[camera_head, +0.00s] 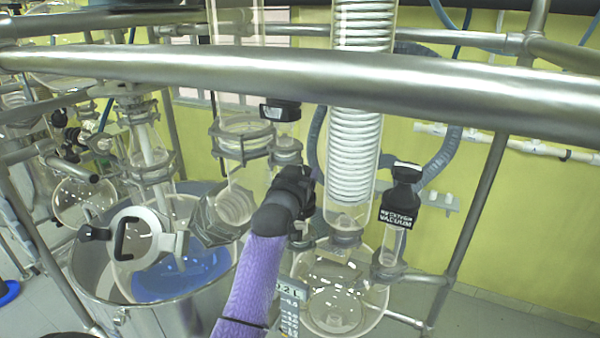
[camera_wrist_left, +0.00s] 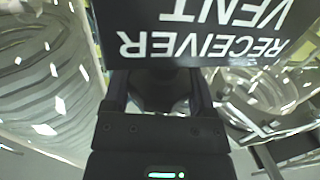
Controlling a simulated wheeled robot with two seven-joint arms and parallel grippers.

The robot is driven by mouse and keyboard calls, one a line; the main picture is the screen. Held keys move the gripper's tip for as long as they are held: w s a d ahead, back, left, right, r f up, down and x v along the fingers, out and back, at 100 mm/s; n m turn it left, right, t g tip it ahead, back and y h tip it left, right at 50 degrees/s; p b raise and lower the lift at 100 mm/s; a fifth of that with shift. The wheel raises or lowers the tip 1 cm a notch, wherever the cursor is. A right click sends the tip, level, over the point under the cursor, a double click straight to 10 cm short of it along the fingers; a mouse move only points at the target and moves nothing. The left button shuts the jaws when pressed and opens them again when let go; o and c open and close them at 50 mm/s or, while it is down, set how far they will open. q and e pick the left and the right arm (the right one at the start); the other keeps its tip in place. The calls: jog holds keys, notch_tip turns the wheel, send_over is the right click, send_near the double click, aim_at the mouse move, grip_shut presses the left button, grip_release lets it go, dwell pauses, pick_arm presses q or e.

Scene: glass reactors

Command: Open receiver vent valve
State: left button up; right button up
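In the left wrist view a black sign reading "RECEIVER VENT" (camera_wrist_left: 215,30) fills the top, upside down. Below it is a dark, rounded valve part (camera_wrist_left: 160,90). My left gripper (camera_wrist_left: 159,82) has one finger on each side of this part, spread wide; whether they touch it is unclear. In the head view my left gripper (camera_head: 298,182) is above the round glass receiver (camera_head: 335,300), left of the coiled condenser. It hides most of the vent valve there. My right gripper is not in view.
A black "RECEIVER VACUUM" valve (camera_head: 398,205) stands close on the right. The glass coil condenser (camera_head: 355,150) is just behind my gripper. A thick metal rail (camera_head: 300,80) crosses above. A steel vessel (camera_head: 150,310) stands at lower left.

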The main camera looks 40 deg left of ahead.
pick_arm(q)
jog(key=c, duration=0.3)
jog(key=shift+d+n+g+y, duration=0.1)
jog(key=shift+n+g+y, duration=0.3)
jog(key=shift+n+y, duration=0.25)
jog(key=shift+n+g+y, duration=0.5)
jog(key=shift+n+y, duration=0.05)
jog(key=shift+y, duration=0.2)
jog(key=n+g+y+b, duration=0.1)
jog(key=g+y+b, duration=0.1)
jog(key=b, duration=0.2)
jog(key=n+g+y+b, duration=0.2)
jog(key=b, duration=0.2)
jog(key=shift+f+n+b, duration=0.2)
jog(key=shift+n+b, duration=0.1)
jog(key=shift+b, duration=0.1)
jog(key=shift+r, duration=0.1)
jog(key=shift+r+g, duration=0.15)
jog(key=shift+g, duration=0.15)
jog(key=o, duration=1)
jog(key=shift+s, duration=0.1)
jog(key=shift+o, duration=0.2)
jog(key=shift+s+a, duration=0.1)
jog(key=shift+a, duration=0.15)
